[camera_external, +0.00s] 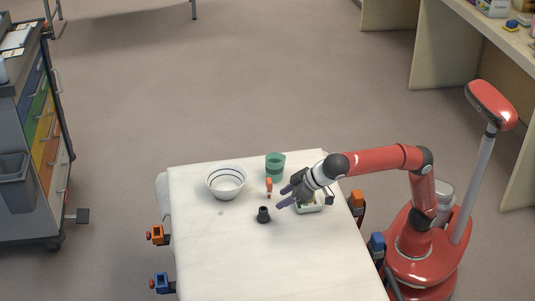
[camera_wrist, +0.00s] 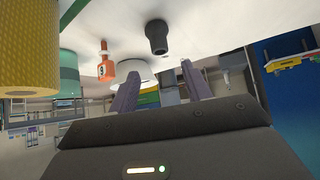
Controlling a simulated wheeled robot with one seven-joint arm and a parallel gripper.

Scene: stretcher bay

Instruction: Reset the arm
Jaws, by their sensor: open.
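My gripper (camera_external: 284,196) is at the end of my red arm, over the right half of the white-covered stretcher (camera_external: 240,260). Its two purple-grey fingers are apart, with nothing visible between them. They also show in the wrist view (camera_wrist: 160,88), which appears upside down. Just left of the fingertips stands a small black object (camera_external: 263,215), also seen in the wrist view (camera_wrist: 157,37). A small orange item (camera_external: 269,185) stands just behind the fingers and shows in the wrist view (camera_wrist: 106,70).
A white bowl with dark bands (camera_external: 226,182) and a green cup (camera_external: 275,167) stand towards the back. A white tray (camera_external: 310,208) lies beneath my wrist, partly hidden. A drawer cart (camera_external: 40,140) is at left. The stretcher's near part is clear.

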